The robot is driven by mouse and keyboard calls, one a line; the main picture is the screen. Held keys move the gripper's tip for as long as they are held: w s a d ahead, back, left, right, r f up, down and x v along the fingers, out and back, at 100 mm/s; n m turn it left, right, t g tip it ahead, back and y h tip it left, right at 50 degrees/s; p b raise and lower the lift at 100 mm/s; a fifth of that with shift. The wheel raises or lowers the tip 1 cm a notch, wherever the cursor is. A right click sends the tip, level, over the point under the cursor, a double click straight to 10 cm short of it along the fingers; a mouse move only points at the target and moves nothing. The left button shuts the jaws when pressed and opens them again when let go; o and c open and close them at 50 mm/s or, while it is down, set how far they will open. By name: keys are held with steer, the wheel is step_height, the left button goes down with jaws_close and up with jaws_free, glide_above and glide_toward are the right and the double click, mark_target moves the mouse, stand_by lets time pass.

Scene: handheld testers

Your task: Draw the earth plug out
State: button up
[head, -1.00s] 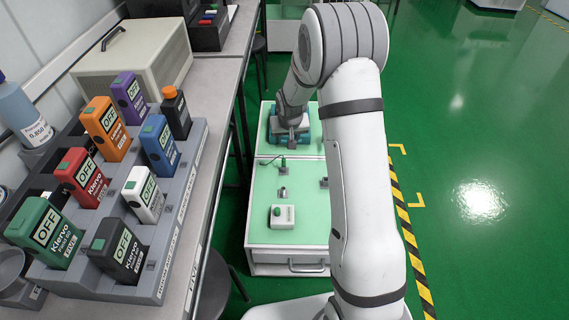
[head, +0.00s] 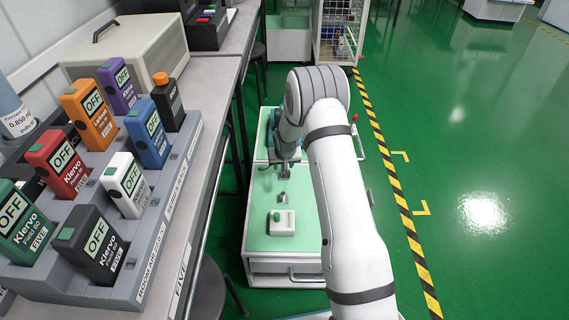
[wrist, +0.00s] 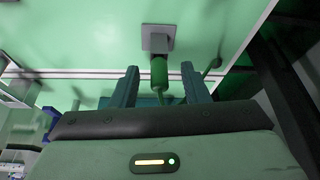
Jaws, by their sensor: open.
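The green plug (wrist: 159,72) stands out from a small grey square socket plate (wrist: 158,39) in the wrist view, with a thin green cable below it. My gripper (wrist: 160,74) is open, with one teal finger on each side of the plug and a gap visible on both sides. In the head view my gripper (head: 287,154) is low over the green-topped cart (head: 256,212), and the plug is hidden or too small to make out there.
A bench with a rack (head: 150,255) of several handheld testers stands at left. Open green floor (head: 455,150) lies at right.

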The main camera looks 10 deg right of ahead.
steer(key=shift+c, duration=0.5)
jaws_close()
steer(key=shift+o, duration=0.5)
jaws_free()
